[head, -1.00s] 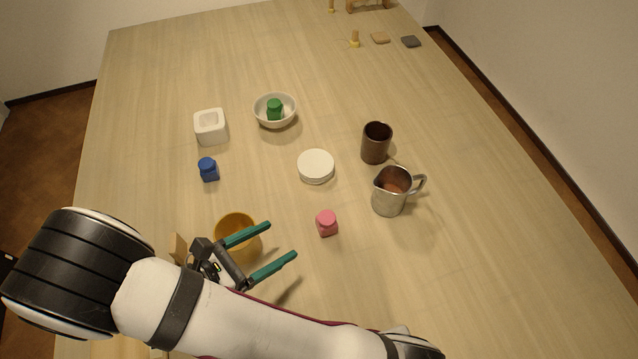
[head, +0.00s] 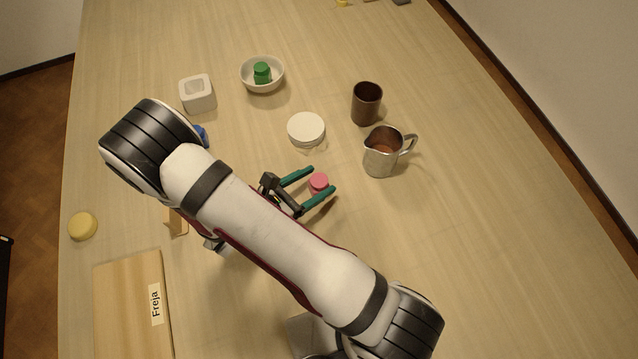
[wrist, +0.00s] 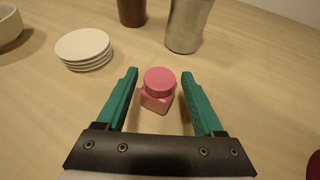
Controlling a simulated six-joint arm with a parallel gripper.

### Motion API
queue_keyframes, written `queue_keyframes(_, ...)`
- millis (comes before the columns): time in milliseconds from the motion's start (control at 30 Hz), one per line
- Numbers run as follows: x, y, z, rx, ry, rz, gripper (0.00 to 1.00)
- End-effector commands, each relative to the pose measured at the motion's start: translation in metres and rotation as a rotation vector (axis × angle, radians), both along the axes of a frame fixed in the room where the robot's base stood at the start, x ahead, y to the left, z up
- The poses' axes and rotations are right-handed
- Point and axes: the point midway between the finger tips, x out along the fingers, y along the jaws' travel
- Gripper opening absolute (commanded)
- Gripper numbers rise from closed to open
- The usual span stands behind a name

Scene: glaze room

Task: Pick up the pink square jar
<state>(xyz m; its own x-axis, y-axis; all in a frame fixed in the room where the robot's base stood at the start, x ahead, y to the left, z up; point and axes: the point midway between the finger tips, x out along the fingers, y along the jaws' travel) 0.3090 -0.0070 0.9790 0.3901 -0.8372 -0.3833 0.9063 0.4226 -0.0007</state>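The pink square jar (head: 318,182) stands upright on the table, with a round pink lid. In the wrist view the jar (wrist: 157,101) stands between the two teal fingers, near their tips, with a gap on each side. My gripper (head: 323,179) is open around it; it also shows in the wrist view (wrist: 160,76). In the head view the fingers hide part of the jar's lower body.
A metal pitcher (head: 381,160) and a brown cup (head: 366,104) stand beyond the jar, to the right. A stack of white discs (head: 306,129) is beyond it. A white bowl (head: 246,80) holds a green jar (head: 262,72). A blue jar (head: 203,131) is partly behind my arm.

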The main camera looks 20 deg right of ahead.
Motion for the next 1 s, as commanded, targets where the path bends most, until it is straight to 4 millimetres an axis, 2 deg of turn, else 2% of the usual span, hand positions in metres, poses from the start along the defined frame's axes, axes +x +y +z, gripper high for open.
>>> queue_keyframes(33, 0.0, 0.0, 0.0, 0.0, 0.0, 0.0, 0.58)
queue_keyframes(300, 0.0, 0.0, 0.0, 0.0, 0.0, 0.0, 0.1)
queue_keyframes(367, 0.0, 0.0, 0.0, 0.0, 0.0, 0.0, 0.0)
queue_keyframes(767, 0.0, 0.001, 0.005, 0.001, -0.002, 0.0, 0.0)
queue_keyframes(867, 0.0, 0.001, 0.02, 0.002, -0.004, -0.002, 0.0)
queue_keyframes(1000, 0.001, 0.001, 0.058, 0.005, -0.008, -0.001, 0.0)
